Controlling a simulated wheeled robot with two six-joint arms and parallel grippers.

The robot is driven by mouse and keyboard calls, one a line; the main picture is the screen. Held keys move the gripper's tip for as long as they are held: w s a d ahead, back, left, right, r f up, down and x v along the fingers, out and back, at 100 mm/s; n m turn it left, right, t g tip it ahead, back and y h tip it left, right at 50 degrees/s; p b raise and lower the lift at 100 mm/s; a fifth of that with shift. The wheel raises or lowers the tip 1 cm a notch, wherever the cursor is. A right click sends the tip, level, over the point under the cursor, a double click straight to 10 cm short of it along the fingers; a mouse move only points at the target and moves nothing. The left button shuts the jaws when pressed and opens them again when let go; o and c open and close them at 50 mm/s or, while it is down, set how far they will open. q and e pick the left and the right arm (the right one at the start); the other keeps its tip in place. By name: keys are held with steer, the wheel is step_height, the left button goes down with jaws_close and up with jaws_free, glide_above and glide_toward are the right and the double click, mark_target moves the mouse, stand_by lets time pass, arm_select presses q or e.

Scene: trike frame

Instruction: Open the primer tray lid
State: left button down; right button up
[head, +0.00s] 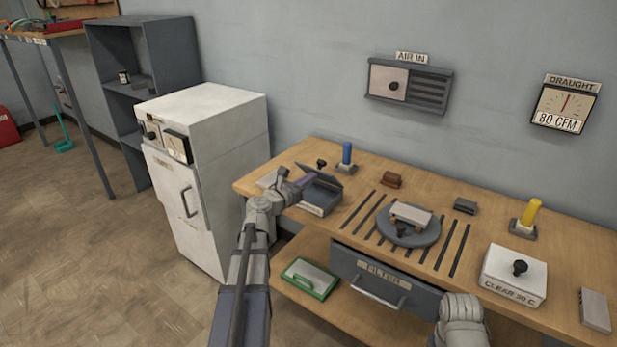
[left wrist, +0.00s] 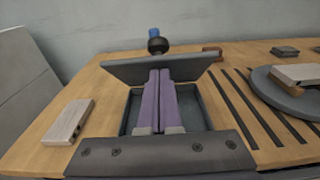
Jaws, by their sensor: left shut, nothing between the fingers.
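The primer tray (head: 317,208) is a dark grey box at the left end of the wooden bench. It also shows in the left wrist view (left wrist: 207,118). Its lid (head: 322,186) stands raised and tilted back, leaving the inside uncovered; the lid spans the upper middle of the left wrist view (left wrist: 115,72). A black knob (left wrist: 158,45) shows just beyond the lid. My left gripper (head: 311,178) has purple fingers (left wrist: 160,75) shut together and empty. They reach over the tray to the lid's underside; I cannot tell whether they touch it. My right gripper's fingers are not visible.
A pale block (left wrist: 68,122) lies left of the tray. A blue-handled tool (head: 347,153) stands behind it. A round turntable (head: 408,236) and bench slots are to the right. A white cabinet (head: 205,180) stands left of the bench. The filter drawer (head: 385,285) is in front.

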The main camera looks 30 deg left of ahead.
arm_select(q)
steer(key=shift+w+d+r+g+p, duration=0.1)
steer(key=shift+w+r+g+p, duration=0.85)
steer(key=shift+p, duration=1.95)
steer(key=shift+w+r+g+p, duration=0.75)
steer(key=shift+r+g+p, duration=0.4)
steer(key=shift+p, duration=1.7)
steer(key=shift+w+f+g+y+p, duration=0.2)
steer(key=shift+w+g+y+p, duration=0.05)
steer(key=shift+g+y+p, duration=0.05)
steer(key=shift+w+r, duration=0.1)
steer(key=shift+w, duration=0.2)
steer(key=shift+d, duration=0.1)
steer(key=shift+s, duration=0.3)
steer(key=s, duration=0.3)
steer(key=p, duration=0.5)
glide_toward(320, 162)
steer(key=s, duration=0.3)
steer(key=s+r, duration=0.1)
steer(key=shift+s+a+r, duration=0.1)
steer(key=shift+s+a, duration=0.1)
steer(key=shift+a, duration=0.1)
